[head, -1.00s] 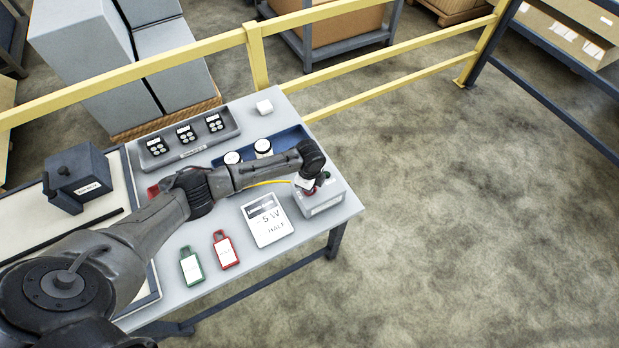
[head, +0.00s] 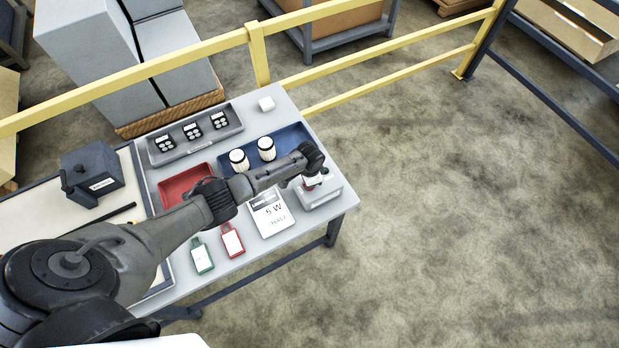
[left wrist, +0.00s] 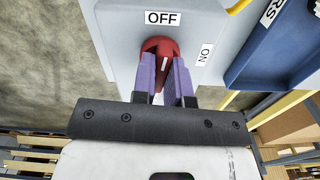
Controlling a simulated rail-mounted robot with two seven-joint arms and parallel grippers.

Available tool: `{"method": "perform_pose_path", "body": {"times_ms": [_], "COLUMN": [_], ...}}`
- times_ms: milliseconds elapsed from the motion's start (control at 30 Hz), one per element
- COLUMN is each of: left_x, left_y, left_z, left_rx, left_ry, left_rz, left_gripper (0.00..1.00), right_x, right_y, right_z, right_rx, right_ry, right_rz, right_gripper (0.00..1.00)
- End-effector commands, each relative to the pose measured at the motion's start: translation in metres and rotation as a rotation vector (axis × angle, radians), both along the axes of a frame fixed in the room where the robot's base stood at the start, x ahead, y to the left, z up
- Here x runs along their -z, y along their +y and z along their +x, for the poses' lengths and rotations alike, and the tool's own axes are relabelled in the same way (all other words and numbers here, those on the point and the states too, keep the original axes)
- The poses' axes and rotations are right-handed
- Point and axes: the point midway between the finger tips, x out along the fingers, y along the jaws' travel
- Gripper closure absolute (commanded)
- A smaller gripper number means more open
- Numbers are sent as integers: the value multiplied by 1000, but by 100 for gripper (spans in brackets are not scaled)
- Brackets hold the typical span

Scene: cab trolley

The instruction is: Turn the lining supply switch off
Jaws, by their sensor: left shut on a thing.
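The lining supply switch is a red rotary knob (left wrist: 158,50) on a light grey box (left wrist: 115,30). The box also shows at the table's right end in the head view (head: 321,194). In the left wrist view an OFF label sits above the knob and an ON label to its right. The white mark on the knob points up towards OFF. My left gripper (left wrist: 164,75) is shut on the knob with its purple fingers on either side of it. In the head view the wrist hides most of the knob. My right gripper is not in view.
On the table (head: 285,235) are a green tag (head: 202,258), a red tag (head: 232,241), a white sign (head: 270,215), a red tray (head: 180,185) and a blue tray (head: 290,138) with two white cylinders. A dark box (head: 92,178) stands left. A yellow rail (head: 200,65) runs behind.

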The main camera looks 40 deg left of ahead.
Motion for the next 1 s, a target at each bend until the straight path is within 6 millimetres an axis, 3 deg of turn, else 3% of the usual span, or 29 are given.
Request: {"method": "perform_pose_path", "body": {"times_ms": [333, 867, 900, 1000], "left_x": [-2, -1, -1, -1], "left_y": [-1, -1, -1, 0], "left_z": [1, 1, 1, 1], "left_rx": [-120, -143, -143, -142], "left_ry": [-1, -1, -1, -1], "left_rz": [-2, -2, -2, -2], "left_gripper": [100, 100, 84, 74], "right_x": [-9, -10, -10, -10], "right_y": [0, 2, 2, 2], "right_z": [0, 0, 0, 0], "right_rx": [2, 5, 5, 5], "right_ry": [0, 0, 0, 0], "right_rz": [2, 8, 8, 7], "right_gripper": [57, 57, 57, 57]}}
